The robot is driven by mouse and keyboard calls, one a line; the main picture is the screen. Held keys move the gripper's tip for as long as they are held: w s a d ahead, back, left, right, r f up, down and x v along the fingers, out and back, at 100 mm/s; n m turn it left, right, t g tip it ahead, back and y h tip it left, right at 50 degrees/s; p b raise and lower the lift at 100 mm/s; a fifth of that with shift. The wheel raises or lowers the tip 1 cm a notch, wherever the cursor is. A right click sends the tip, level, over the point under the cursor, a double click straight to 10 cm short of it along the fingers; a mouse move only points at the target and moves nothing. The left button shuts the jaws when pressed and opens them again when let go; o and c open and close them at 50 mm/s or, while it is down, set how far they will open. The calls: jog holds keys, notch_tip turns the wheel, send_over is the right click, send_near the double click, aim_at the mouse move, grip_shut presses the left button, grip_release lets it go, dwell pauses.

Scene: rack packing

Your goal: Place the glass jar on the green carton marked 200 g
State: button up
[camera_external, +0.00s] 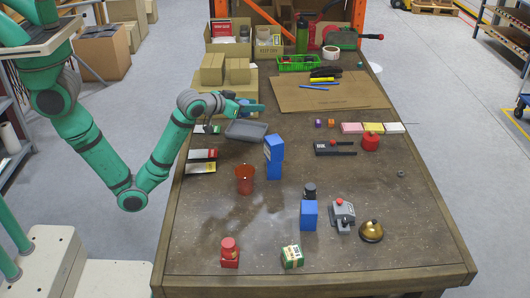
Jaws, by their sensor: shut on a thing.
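A small green and white carton (292,257) stands near the front edge of the table; its print is too small to read. A small dark-lidded jar-like thing (310,190) is at the top of a blue box (309,215), behind the carton. I cannot tell for sure whether it is the glass jar. My gripper (252,108) is at the far left part of the table, beside the stacked brown boxes and above a grey tray (246,131). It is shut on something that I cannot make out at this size.
A reddish tumbler (245,179) and stacked blue boxes (274,157) stand mid-table. A red-topped item (230,253) is left of the carton; a grey device (342,216) and brass bell (371,231) are to its right. The front right is clear.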

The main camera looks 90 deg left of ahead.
jog(key=w+d+m+t+h, duration=0.2)
jog(key=w+d+m+h, duration=0.15)
jog(key=d, duration=0.95)
jog(key=w+d+m+t+h, duration=0.15)
jog(key=d+m+h, duration=0.25)
jog(key=d, duration=0.9)
jog(key=s+d+m+g+h, duration=0.1)
jog(key=s+d+m+h, duration=0.15)
jog(key=d, duration=0.65)
jog(key=s+d+m+h, duration=0.15)
jog(key=d+h, duration=0.25)
jog(key=d, duration=0.5)
send_over(292, 257)
jog(key=s+a, duration=0.1)
jog(key=a, duration=0.1)
notch_tip(292, 257, down, 9)
jog(key=shift+m, duration=0.45)
jog(key=w+f, duration=0.1)
jog(key=w+d+f, duration=0.1)
jog(key=f, duration=0.1)
jog(key=w+f, duration=0.2)
jog(key=shift+w+d, duration=0.1)
jog(key=shift+d, duration=0.3)
jog(key=shift+w+f, duration=0.15)
jog(key=shift+f, duration=0.8)
jog(key=shift+w+f, duration=0.15)
jog(key=shift+f, duration=0.75)
jog(key=shift+f, duration=0.1)
